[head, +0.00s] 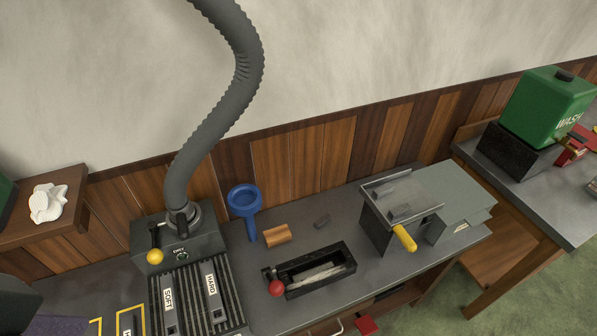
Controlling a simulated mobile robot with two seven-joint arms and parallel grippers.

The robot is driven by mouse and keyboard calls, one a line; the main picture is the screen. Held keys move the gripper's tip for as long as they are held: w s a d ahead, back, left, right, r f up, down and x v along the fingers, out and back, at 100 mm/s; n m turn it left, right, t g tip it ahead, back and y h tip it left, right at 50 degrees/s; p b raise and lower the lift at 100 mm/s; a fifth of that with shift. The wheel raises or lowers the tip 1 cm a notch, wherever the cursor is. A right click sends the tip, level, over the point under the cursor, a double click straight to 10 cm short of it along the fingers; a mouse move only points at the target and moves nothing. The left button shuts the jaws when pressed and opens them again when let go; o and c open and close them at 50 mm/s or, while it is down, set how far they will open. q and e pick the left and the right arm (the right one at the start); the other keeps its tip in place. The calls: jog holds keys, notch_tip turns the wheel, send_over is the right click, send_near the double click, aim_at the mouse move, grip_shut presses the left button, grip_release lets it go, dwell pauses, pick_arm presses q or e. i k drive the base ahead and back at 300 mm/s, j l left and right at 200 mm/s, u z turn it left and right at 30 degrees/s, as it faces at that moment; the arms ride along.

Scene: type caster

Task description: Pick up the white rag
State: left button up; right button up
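The white rag (47,203) lies crumpled on a brown wooden shelf (68,183) against the wall at the far left of the head view. Nothing touches it from above and its top is uncovered. Neither of my grippers shows in the head view.
Right of the shelf stands a dark DRY machine (195,243) with a thick grey hose (241,70) rising from it. A blue funnel-like holder (244,201), a wooden block (277,235) and a black trough (312,270) are on the grey bench (367,275). A green WASH tank (545,108) stands far right.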

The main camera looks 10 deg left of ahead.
aim_at(47, 201)
jog(key=u, duration=1.9)
jog(key=z, duration=1.15)
jog(key=u, duration=1.15)
jog(key=i+j, duration=0.2)
jog(key=j, duration=0.15)
jog(key=i+j+z, duration=0.15)
jog(key=i+j, duration=0.3)
jog(key=j, duration=0.3)
jog(key=i+j+z, duration=0.1)
jog(key=j, duration=0.25)
jog(key=i+j, duration=0.3)
jog(key=j+z, duration=0.05)
jog(key=j, duration=0.05)
